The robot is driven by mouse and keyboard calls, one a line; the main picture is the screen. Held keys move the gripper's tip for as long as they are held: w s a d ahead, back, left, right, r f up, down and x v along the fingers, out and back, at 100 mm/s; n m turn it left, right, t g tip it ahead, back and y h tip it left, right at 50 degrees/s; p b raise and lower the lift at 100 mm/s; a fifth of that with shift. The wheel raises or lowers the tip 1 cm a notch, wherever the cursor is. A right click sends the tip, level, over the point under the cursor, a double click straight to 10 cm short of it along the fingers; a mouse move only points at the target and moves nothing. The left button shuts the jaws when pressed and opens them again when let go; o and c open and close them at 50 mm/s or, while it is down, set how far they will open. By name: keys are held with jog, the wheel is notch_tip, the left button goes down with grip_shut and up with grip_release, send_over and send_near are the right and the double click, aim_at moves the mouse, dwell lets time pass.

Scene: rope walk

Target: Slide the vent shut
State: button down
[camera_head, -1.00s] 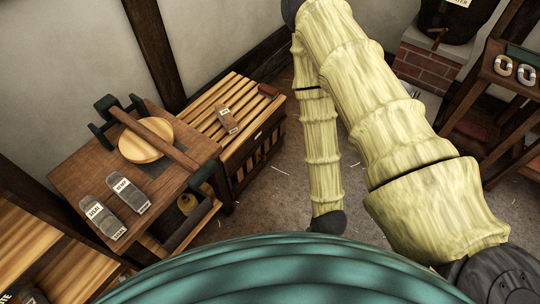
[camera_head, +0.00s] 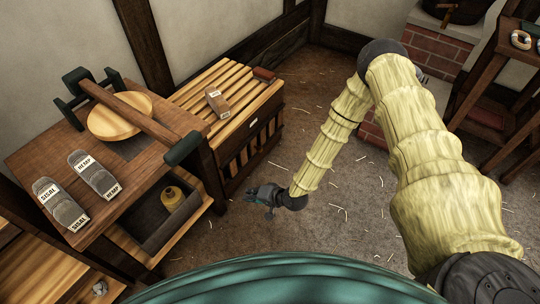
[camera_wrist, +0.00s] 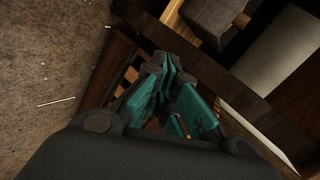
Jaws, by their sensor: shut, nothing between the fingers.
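A wooden chest with a slatted top (camera_head: 235,80) stands left of centre in the head view. Its dark front has upright slats with dark gaps (camera_head: 247,150), which look like the vent; I cannot tell how far it is open. A small pale label (camera_head: 253,123) is above the slats. My gripper (camera_head: 257,193) is shut and empty, low in front of the chest and apart from its front. In the wrist view my teal fingers (camera_wrist: 170,75) are together, with dark wood and lighter slats behind them, partly hidden by the fingers.
A wooden bench (camera_head: 125,165) with sisal and hemp blocks stands left of the chest. Below its top is an open drawer (camera_head: 160,213) holding a yellowish bottle. Straw-strewn floor (camera_head: 330,210) is free to the right. A brick base (camera_head: 435,52) stands at the back right.

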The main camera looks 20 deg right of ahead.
jog(key=w+d+f+m+t+y+b, duration=0.1)
jog(key=w+d+f+b, duration=0.15)
jog(key=w, duration=0.25)
jog(key=w+d+f+m+t+b, duration=0.1)
jog(key=w+d+f+t+b, duration=0.15)
jog(key=w, duration=0.25)
jog(key=w+d+f+t+b, duration=0.1)
jog(key=w+d+b, duration=0.3)
jog(key=d, duration=0.3)
jog(key=w+d+f+m+t+b, duration=0.1)
jog(key=w+d+f+b, duration=0.1)
jog(key=w+d+b, duration=0.2)
jog(key=w+d+f+t+b, duration=0.1)
jog(key=w+d+b, duration=0.3)
jog(key=d, duration=0.6)
jog(key=shift+w+d+f+t+y, duration=0.2)
jog(key=shift+f+t+y, duration=0.2)
jog(key=shift+f, duration=0.15)
jog(key=shift+s, duration=0.1)
jog(key=w+a+f+b, duration=0.1)
jog(key=w+a+b, duration=0.4)
jog(key=w+a, duration=0.2)
jog(key=shift+w+a+b, duration=0.15)
jog(key=shift+a+b, duration=0.25)
jog(key=shift+a, duration=0.65)
